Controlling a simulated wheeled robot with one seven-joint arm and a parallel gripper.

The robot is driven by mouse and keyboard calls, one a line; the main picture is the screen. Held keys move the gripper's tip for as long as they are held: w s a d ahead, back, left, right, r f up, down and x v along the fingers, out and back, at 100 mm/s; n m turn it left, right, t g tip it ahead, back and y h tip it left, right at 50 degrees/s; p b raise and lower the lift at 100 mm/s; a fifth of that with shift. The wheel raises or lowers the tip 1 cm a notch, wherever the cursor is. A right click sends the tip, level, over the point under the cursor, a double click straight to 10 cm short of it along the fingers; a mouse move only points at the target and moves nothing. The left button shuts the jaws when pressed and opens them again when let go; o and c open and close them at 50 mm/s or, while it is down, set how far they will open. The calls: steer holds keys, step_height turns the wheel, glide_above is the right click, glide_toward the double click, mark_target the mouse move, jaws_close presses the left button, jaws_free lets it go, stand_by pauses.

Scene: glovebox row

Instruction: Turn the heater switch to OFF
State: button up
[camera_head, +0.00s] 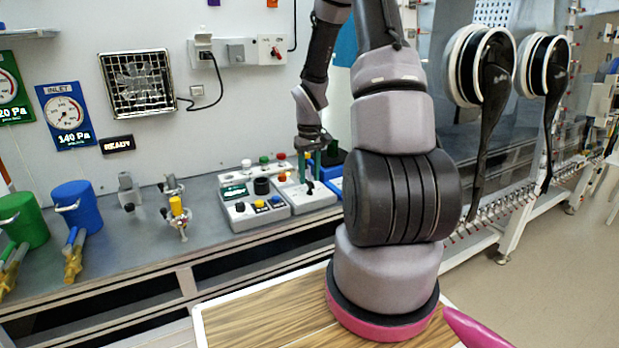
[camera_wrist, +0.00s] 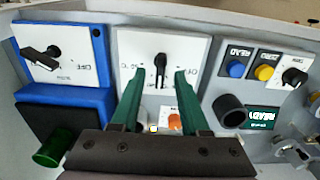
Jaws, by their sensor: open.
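In the wrist view, a black lever switch (camera_wrist: 160,70) sits on a white plate (camera_wrist: 148,48) on a grey box. Its lever stands roughly upright in the picture; the plate's markings are upside down and only partly readable. My gripper (camera_wrist: 158,75) is open, with one green finger on each side of the lever. Whether either finger touches it I cannot tell. In the head view my gripper (camera_head: 311,168) is over the right grey box (camera_head: 318,198). A second black knob (camera_wrist: 42,57) is on a blue box, with OFF beside it. No heater label is readable.
A grey box with blue and yellow buttons (camera_head: 252,210) stands beside the gripper. A wall switch (camera_head: 271,49) is above.

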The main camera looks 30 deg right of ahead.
mark_target(309, 181)
step_height(309, 181, up, 10)
stand_by(0.3)
stand_by(0.4)
